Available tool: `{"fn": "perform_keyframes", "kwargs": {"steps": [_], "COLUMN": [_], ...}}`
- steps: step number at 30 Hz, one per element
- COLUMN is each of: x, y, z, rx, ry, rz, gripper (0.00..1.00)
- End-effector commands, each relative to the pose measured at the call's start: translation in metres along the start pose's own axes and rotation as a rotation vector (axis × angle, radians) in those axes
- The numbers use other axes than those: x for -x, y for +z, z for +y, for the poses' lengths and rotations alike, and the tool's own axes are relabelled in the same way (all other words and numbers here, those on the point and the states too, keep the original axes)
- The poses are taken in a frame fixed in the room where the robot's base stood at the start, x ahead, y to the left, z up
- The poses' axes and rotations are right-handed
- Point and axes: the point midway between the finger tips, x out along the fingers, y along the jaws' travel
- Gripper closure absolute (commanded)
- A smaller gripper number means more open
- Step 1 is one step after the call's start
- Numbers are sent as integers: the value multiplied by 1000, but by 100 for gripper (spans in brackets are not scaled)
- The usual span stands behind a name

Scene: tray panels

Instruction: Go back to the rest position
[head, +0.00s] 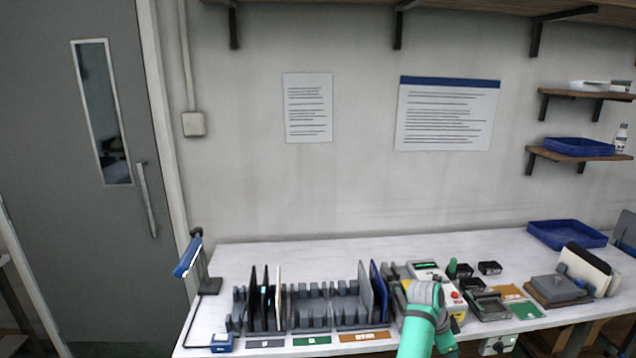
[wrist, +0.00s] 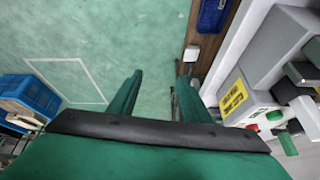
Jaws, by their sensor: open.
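My gripper (wrist: 161,72) shows in the wrist view with its two green fingers apart and nothing between them. Past the fingers are the green floor (wrist: 85,45) and the brown table edge (wrist: 208,50). In the head view my green and grey arm reaches up from the bottom, right of centre, over the front of the table (head: 225,285). The arm hides part of the equipment behind it. The gripper's fingers cannot be made out in the head view.
A grey slotted rack (head: 340,305) holds several upright dark and light panels, left of my arm. A machine with a yellow label (wrist: 235,97) is close on the right in the wrist view. A blue tray (head: 565,235) lies at the back right. Blue crates (wrist: 30,95) stand at left.

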Motion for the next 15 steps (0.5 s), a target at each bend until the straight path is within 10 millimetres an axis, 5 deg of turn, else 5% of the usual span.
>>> {"fn": "perform_keyframes", "kwargs": {"steps": [6, 15], "x": [-65, -127], "y": [66, 141], "z": [21, 69], "rx": [164, 366], "ry": [-109, -261], "rz": [46, 111], "gripper": [56, 56]}}
